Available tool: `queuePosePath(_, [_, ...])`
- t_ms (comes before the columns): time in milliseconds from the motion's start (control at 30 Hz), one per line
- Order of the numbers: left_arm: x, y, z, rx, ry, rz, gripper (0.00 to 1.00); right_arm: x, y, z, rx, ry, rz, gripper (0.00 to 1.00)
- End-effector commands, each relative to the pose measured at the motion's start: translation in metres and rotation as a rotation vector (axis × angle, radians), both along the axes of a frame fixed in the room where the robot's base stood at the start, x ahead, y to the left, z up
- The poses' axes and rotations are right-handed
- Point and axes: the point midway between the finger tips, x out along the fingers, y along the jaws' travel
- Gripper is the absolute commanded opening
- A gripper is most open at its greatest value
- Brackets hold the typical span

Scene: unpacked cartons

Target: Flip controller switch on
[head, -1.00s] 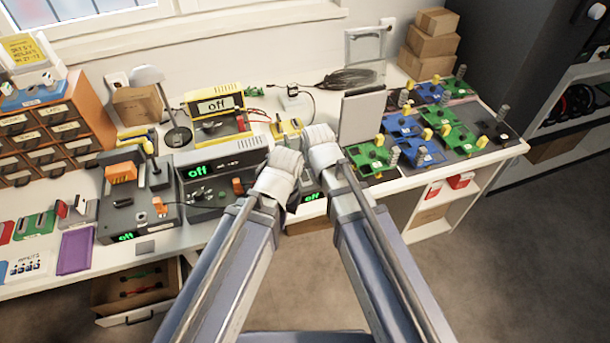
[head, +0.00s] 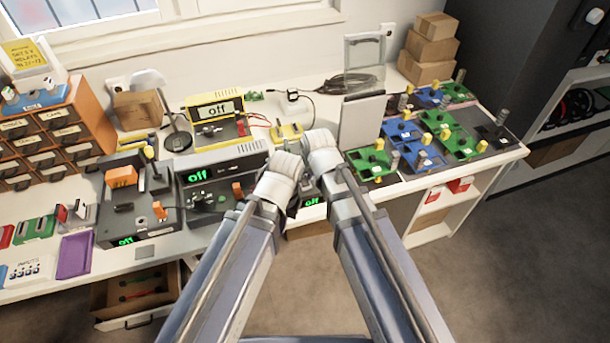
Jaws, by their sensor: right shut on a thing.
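Several devices on the bench show a green or dark "off": a yellow-framed one (head: 214,108), a grey one with an orange switch (head: 222,172), and a dark one at the left (head: 140,222). Another small "off" display (head: 312,201) shows just below my grippers, its device mostly hidden by my arms. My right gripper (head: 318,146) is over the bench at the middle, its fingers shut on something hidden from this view. My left gripper (head: 288,160) is close beside it, at its left; its fingers are hidden, so its opening does not show.
A yellow tool (head: 287,131) lies just behind my grippers. An upright grey panel (head: 361,120) stands close at their right, then green and blue circuit boards (head: 454,142). An orange drawer cabinet (head: 62,130) is at the left. A drawer (head: 137,296) hangs open below.

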Motion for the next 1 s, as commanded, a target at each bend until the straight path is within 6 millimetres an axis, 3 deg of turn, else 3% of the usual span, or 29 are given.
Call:
queuePosePath(400, [0.0,0.0,0.015,0.0,0.0,0.0,0.0,0.01,0.003,0.001,-0.076,0.233,0.0,0.0])
queuePosePath(733, [0.0,0.0,0.015,0.0,0.0,0.0,0.0,0.007,0.002,0.0,-0.08,0.247,0.0,0.0])
queuePosePath(767, [0.0,0.0,0.015,0.0,0.0,0.0,0.0,0.007,0.002,0.0,-0.08,0.247,0.0,0.3])
queuePosePath(1000, [0.0,0.0,0.015,0.0,0.0,0.0,0.0,0.008,0.002,0.0,-0.08,0.246,0.0,0.57])
